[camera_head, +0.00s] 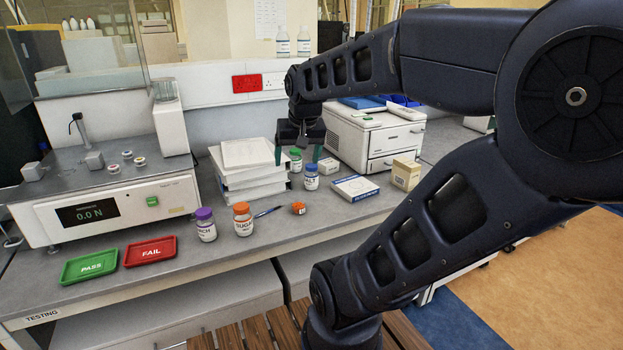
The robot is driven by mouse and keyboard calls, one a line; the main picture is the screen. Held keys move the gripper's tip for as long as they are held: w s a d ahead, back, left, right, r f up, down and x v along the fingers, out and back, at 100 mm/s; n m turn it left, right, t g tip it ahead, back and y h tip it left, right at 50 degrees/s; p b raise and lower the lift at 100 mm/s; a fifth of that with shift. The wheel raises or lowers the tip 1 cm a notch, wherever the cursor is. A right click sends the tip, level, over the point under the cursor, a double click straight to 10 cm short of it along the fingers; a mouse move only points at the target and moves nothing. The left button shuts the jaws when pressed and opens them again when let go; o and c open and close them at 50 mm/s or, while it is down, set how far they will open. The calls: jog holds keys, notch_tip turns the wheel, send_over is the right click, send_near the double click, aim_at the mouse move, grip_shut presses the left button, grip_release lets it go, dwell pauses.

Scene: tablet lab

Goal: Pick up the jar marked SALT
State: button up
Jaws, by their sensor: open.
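The jar marked SALT (312,182) stands upright on the grey bench, with a blue lid and a white label that reads "ALT" in the visible part. My gripper (298,158) points down over the bench with its two dark green fingers spread, open and empty. The right fingertip appears just above the blue lid; I cannot tell whether they touch. A green-lidded jar (296,165) shows between the fingers, farther back, its label unreadable.
A purple-lidded jar (206,229) and an orange-lidded jar (243,224) stand front left, near a pen (267,212) and a small orange item (298,208). Paper stacks (250,185) lie left of the gripper. A flat blue-white box (355,188) and a carton (405,175) lie right.

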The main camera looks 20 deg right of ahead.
jog(key=w+d+m+g, duration=0.1)
jog(key=w+d+m, duration=0.35)
jog(key=w, duration=0.65)
jog(key=m+g, duration=0.3)
jog(key=m, duration=0.9)
send_over(312, 166)
jog(key=f, duration=1.4)
jog(key=shift+a+f, duration=0.25)
jog(key=shift+f, duration=0.05)
jog(key=shift+w+d+f, duration=0.2)
jog(key=shift+d+f, duration=0.05)
jog(key=shift+f, duration=0.2)
notch_tip(312, 166, down, 11)
jog(key=shift+w+r, duration=0.1)
jog(key=shift+r, duration=0.1)
jog(key=shift+c, duration=0.4)
jog(key=c, duration=1.1)
jog(key=shift+c, duration=0.2)
